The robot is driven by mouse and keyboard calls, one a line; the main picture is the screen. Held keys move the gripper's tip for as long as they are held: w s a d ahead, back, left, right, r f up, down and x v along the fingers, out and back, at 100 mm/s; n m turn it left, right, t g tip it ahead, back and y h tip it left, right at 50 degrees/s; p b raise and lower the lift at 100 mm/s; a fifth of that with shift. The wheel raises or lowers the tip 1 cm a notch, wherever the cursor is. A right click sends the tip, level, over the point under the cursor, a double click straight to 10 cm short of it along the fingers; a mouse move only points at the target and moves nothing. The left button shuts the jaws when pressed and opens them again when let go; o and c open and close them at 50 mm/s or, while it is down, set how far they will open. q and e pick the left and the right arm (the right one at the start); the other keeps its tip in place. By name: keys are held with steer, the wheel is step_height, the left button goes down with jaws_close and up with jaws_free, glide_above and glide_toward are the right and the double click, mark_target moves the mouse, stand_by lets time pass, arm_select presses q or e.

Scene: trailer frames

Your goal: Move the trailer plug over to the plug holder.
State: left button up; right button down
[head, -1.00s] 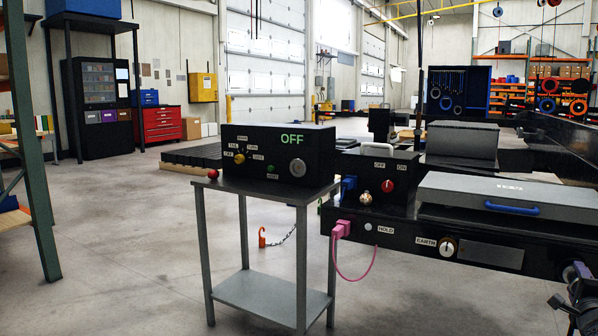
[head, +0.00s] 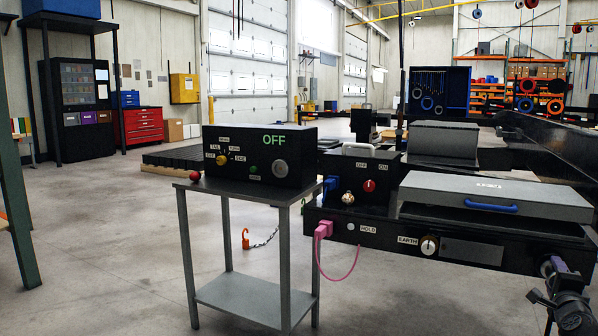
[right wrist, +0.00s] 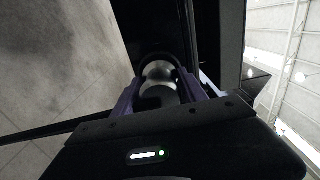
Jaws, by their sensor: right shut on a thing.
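My right gripper (head: 556,268) shows at the lower right of the head view, by the front of the black trailer frame (head: 385,233). In the right wrist view its purple fingers are shut on a rounded silver-grey thing (right wrist: 160,82); I cannot tell whether this is the trailer plug. A pink plug (head: 323,230) with a hanging pink cable sits at the left end of the frame, beside a HOLD label (head: 368,229). A blue plug (head: 330,186) sits on the black switch box above it. No part is clearly marked as the plug holder. My left gripper is not in view.
A black box (head: 235,157) reading OFF, with a round grey socket (head: 280,169), stands on a grey metal table (head: 250,296). A grey case (head: 494,197) with a blue handle lies on the frame. An orange hook (head: 245,239) hangs on a chain. The floor at left is clear.

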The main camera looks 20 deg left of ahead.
steer(key=shift+w+r+p, duration=0.1)
steer(key=shift+w+p, duration=0.3)
steer(key=shift+w, duration=0.05)
steer(key=c, duration=0.6)
jaws_free()
steer(key=shift+o, duration=0.2)
steer(key=shift+d, duration=0.1)
steer(key=shift+s, duration=0.7)
steer(key=s+a, duration=0.1)
steer(key=s, duration=0.5)
steer(key=shift+s, duration=0.15)
